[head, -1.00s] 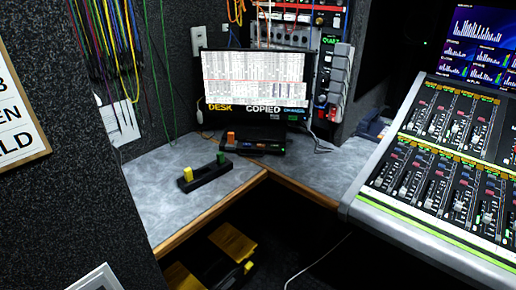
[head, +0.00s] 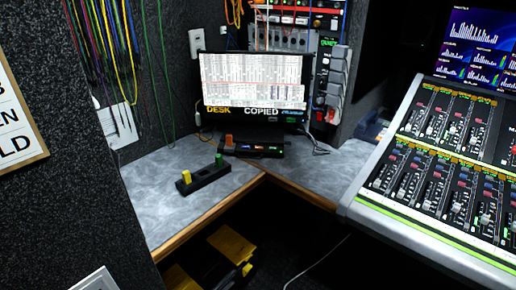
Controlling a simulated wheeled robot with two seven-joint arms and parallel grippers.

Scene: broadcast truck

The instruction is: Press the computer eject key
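A computer screen (head: 254,82) stands at the back corner of the grey desk, showing a table and the words "DESK COPIED". In front of it lies a low black unit (head: 262,151) with an orange block (head: 229,140) at its left end and small coloured marks on its front. Nearer the front edge lies a black bar (head: 205,179) with a yellow block (head: 186,176) and a green block (head: 219,160) on top. I cannot tell which part is the eject key. Neither of my grippers is in view.
The grey desk (head: 160,215) is otherwise clear at the front left. A large mixing console (head: 430,190) fills the right side. Dark space with yellow-topped boxes (head: 229,243) lies below the desk. Coloured cables (head: 110,50) hang on the left wall.

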